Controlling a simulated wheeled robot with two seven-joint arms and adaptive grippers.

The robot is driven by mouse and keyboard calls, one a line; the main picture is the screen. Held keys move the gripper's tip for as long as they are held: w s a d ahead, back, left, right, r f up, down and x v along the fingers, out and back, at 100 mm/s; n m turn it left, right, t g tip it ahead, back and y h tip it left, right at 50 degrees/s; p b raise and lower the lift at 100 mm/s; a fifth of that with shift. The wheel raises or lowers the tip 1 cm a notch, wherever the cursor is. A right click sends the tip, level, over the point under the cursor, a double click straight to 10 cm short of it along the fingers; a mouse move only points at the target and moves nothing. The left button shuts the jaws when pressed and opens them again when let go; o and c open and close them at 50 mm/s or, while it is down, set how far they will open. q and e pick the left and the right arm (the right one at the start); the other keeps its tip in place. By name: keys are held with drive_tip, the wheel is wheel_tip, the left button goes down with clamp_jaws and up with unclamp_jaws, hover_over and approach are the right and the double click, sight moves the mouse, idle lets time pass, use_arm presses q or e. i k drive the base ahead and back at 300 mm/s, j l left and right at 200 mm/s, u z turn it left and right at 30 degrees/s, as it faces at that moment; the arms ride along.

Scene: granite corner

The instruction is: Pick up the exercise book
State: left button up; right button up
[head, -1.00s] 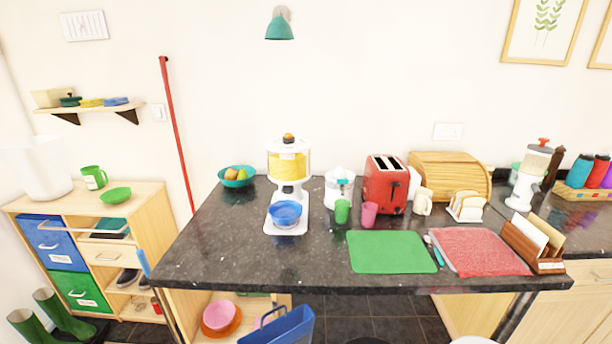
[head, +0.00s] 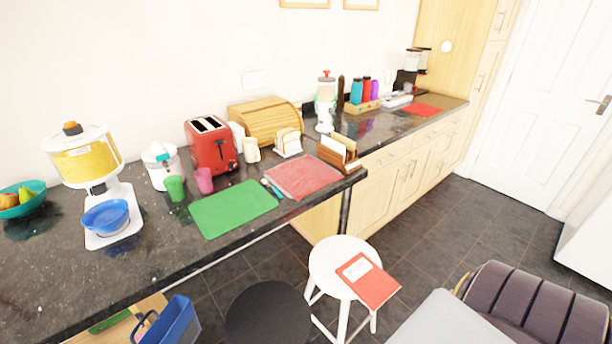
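A red exercise book (head: 368,281) with a white label lies flat on the round seat of a white stool (head: 326,262). It covers the right part of the seat and sticks out past its edge. The stool stands on the dark tiled floor in front of the counter. Neither of my grippers shows in the head view.
A granite counter (head: 60,270) runs from the left to the back, with a green mat (head: 232,208), a red mat (head: 303,177) and a red toaster (head: 211,146). A black round seat (head: 267,314) is left of the stool. A dark ribbed seat (head: 535,305) is at right.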

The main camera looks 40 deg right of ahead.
sight(371, 284)
drive_tip(key=z, duration=1.85)
